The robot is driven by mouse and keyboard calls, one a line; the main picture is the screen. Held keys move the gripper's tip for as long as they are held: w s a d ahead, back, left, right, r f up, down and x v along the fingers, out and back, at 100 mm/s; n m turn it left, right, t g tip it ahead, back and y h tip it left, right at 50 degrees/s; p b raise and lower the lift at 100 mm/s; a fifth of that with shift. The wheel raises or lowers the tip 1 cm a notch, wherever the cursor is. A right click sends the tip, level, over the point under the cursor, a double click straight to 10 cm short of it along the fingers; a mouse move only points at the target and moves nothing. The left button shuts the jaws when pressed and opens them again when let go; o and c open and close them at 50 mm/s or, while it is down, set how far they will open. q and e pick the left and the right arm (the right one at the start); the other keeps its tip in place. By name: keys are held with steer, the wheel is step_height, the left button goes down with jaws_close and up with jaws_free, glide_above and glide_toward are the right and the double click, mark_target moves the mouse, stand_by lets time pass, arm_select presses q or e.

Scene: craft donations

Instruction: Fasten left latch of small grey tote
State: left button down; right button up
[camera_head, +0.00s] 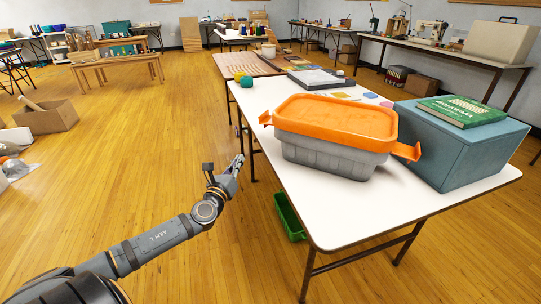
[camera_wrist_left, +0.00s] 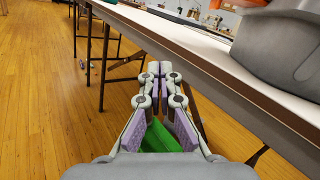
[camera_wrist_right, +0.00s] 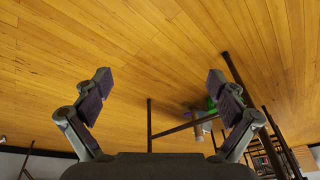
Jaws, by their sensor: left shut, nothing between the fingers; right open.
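The small grey tote (camera_head: 330,155) with its orange lid (camera_head: 340,117) sits on the white table near its front edge. An orange latch (camera_head: 265,118) sticks out at its left end, and another orange latch (camera_head: 407,151) sticks out at its right end. The tote's grey side (camera_wrist_left: 285,50) also shows in the left wrist view. My left gripper (camera_head: 239,160) is shut and empty, off the table's left edge, apart from the tote. Its closed fingers (camera_wrist_left: 154,70) show in the left wrist view. My right gripper (camera_wrist_right: 160,85) is open and empty, facing the floor, and is outside the head view.
A blue box (camera_head: 460,150) with a green book (camera_head: 462,110) on it stands right of the tote. A teal ball (camera_head: 246,82) and a grey flat case (camera_head: 315,79) lie behind it. A green crate (camera_head: 290,217) is under the white table (camera_head: 345,215).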

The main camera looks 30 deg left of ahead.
arm_select(q)
steer(key=d+r+m+t+h+b, duration=0.1)
steer(key=d+r+m+h, duration=0.1)
steer(key=d+r+m, duration=0.1)
steer(key=shift+w+d+r+m+t, duration=0.2)
steer(key=shift+d+r+m+t, duration=0.3)
steer(key=shift+d, duration=0.55)
arm_select(e)
steer(key=shift+w+a+r, duration=0.1)
steer(key=shift+w+r, duration=0.1)
steer(key=shift+r, duration=0.25)
steer(key=shift+w+a+r, duration=0.1)
steer(key=shift+w+r, duration=0.1)
steer(key=shift+r, duration=0.25)
arm_select(q)
steer(key=shift+r, duration=0.1)
steer(key=p+x, duration=0.1)
steer(key=x, duration=0.8)
steer(key=shift+w+p, duration=0.3)
steer(key=shift+w, duration=0.25)
arm_select(e)
steer(key=shift+s+d+r+g, duration=0.1)
steer(key=shift+d+r+g, duration=0.1)
steer(key=shift+r, duration=0.25)
steer(key=shift+s+d+r+g, duration=0.1)
steer(key=shift+d+r, duration=0.05)
steer(key=shift+r, duration=0.25)
